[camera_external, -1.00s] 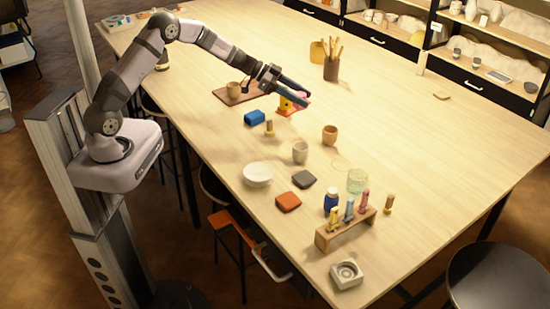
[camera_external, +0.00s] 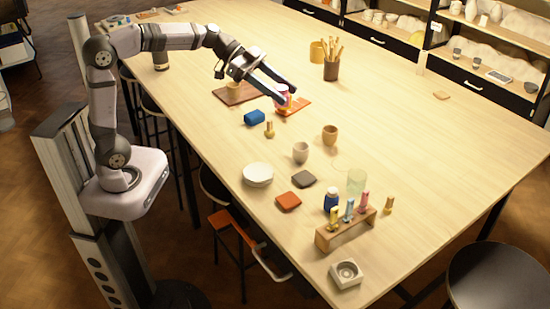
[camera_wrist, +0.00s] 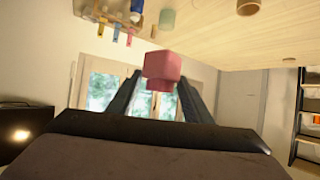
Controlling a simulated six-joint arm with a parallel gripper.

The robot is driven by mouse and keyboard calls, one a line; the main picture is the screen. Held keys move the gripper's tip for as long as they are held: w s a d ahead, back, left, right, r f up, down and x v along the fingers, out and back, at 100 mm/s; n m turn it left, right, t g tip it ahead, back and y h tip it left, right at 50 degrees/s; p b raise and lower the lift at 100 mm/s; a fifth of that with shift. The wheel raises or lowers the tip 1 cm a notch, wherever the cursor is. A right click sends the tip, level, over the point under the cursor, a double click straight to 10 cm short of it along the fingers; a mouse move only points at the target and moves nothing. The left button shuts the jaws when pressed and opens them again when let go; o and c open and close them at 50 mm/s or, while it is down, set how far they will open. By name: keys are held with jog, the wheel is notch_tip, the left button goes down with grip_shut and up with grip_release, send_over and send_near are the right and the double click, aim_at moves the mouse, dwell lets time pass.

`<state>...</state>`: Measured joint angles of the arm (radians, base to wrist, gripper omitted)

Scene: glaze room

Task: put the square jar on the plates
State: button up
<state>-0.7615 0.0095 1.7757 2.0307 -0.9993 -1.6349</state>
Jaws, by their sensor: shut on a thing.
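A pink square jar (camera_wrist: 161,66) is between the two fingers of my gripper (camera_wrist: 158,98) in the wrist view. In the external view my gripper (camera_external: 282,91) is shut on the jar (camera_external: 283,90), over or close to an orange board (camera_external: 303,104); the fingers partly hide the jar, and I cannot tell its exact height. A white round dish (camera_external: 257,174), which looks like a bowl or stacked plates, stands nearer the camera at the table's left edge. Nothing shows on it.
A blue block (camera_external: 254,117), a small wooden stopper (camera_external: 269,130), a grey cup (camera_external: 300,152) and a tan cup (camera_external: 329,135) stand near the white dish. Orange (camera_external: 288,201) and grey (camera_external: 303,179) tiles lie beside it. A tube rack (camera_external: 345,229) is farther right.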

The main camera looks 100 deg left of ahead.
jog(key=s+d+f, duration=0.5)
jog(key=f, duration=0.5)
jog(key=b, duration=0.3)
send_over(258, 171)
jog(key=shift+w+f, duration=0.1)
jog(key=shift+f, duration=4.9)
jog(key=shift+f, duration=0.2)
jog(key=o, duration=1.2)
